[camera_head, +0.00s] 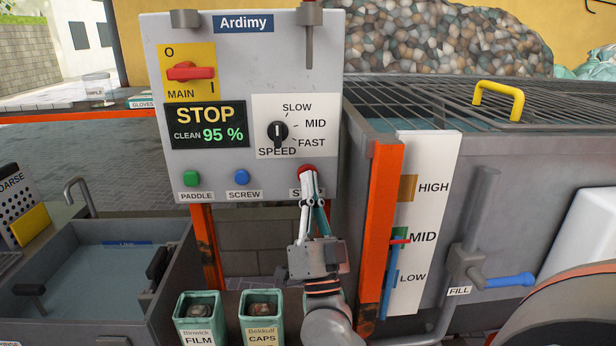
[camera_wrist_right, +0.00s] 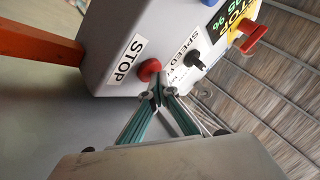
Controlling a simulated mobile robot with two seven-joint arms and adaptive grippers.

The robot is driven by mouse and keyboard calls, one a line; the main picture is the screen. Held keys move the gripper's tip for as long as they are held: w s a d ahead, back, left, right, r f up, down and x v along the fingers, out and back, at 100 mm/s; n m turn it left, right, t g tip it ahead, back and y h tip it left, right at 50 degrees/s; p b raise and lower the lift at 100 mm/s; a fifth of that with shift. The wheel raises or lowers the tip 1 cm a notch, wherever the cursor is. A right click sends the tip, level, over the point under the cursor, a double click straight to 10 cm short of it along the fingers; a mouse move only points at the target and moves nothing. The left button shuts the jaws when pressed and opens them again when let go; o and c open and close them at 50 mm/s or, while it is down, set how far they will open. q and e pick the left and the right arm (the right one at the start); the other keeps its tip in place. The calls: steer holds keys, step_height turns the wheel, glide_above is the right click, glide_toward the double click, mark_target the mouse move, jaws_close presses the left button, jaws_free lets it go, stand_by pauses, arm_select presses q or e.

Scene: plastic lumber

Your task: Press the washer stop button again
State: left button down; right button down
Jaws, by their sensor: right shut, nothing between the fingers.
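The red stop button (camera_head: 307,170) is at the lower right of the grey control panel (camera_head: 225,100), above its partly hidden STOP label. My right gripper (camera_head: 311,183) is shut and empty, with its fingertips in front of the button's lower part. In the right wrist view the red button (camera_wrist_right: 149,69) is just beyond the closed fingertips (camera_wrist_right: 157,93); I cannot tell whether they touch it. The panel's display (camera_head: 205,125) reads STOP and CLEAN 95 %. My left gripper is not in view.
Green paddle button (camera_head: 191,178) and blue screw button (camera_head: 242,177) sit left of the stop button. A black speed knob (camera_head: 278,132) is above, and a red main switch (camera_head: 190,71) is upper left. An orange post (camera_head: 382,220) and level gauge stand right of my arm; bins stand below.

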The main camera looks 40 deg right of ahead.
steer(key=shift+s, duration=0.1)
steer(key=shift+s+a, duration=0.5)
steer(key=shift+s, duration=0.2)
steer(key=s+a, duration=0.1)
steer(key=s, duration=0.2)
steer(key=s+a+p, duration=0.1)
steer(key=shift+s+a, duration=0.15)
steer(key=shift+a, duration=0.15)
stand_by(1.0)
